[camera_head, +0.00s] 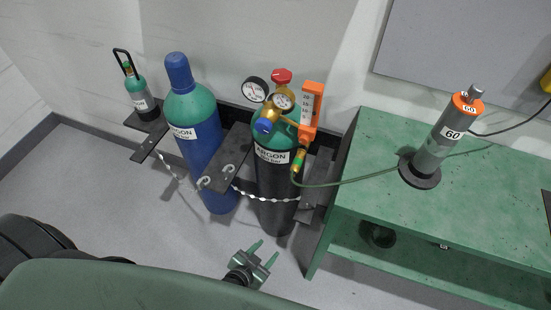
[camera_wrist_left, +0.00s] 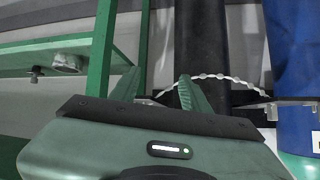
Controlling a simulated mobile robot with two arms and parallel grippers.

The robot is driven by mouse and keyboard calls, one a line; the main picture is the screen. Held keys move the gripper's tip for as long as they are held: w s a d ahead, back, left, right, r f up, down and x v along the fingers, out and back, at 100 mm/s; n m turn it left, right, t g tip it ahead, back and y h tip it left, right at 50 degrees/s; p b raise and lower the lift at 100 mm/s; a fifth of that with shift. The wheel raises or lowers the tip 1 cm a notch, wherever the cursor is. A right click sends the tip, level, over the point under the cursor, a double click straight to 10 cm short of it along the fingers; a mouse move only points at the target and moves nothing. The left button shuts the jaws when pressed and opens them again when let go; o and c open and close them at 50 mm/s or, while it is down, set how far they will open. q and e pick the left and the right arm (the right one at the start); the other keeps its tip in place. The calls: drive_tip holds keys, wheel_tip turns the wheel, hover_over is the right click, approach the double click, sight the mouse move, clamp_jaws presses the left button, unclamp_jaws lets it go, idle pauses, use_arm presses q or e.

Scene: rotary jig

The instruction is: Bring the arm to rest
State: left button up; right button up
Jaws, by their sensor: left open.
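My left gripper (camera_head: 265,251) is low in the head view, in front of the gas cylinders and above the floor. Its two green fingers are apart with nothing between them. The left wrist view shows the same open fingers (camera_wrist_left: 158,76), with a dark cylinder and a chain beyond them. The gripper appears clear of the cylinders and of the green bench. Part of my arm behind the gripper is hidden by my green body at the bottom. My right gripper is in neither view.
A black argon cylinder (camera_head: 270,195) with gauges stands chained at the wall. A blue cylinder (camera_head: 203,150) and a small green one (camera_head: 138,91) stand left of it. A green bench (camera_head: 440,220) at right bears a grey cylinder marked 60 (camera_head: 437,142). Floor (camera_head: 150,220) is open at left.

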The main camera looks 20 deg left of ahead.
use_arm(q)
drive_tip(key=s+a+f+g, duration=0.3)
drive_tip(key=s+f, duration=0.3)
drive_tip(key=s, duration=0.3)
drive_tip(key=s+a+f+n+g+y, duration=0.1)
drive_tip(key=s+a+f+g, duration=0.2)
drive_tip(key=s+f, duration=0.4)
drive_tip(key=s+a+f+g+y, duration=0.1)
drive_tip(key=s+a+f+g, duration=0.2)
drive_tip(key=s+f, duration=0.4)
drive_tip(key=s, duration=0.3)
drive_tip(key=shift+s+a+n+g, duration=0.3)
drive_tip(key=shift+s, duration=0.1)
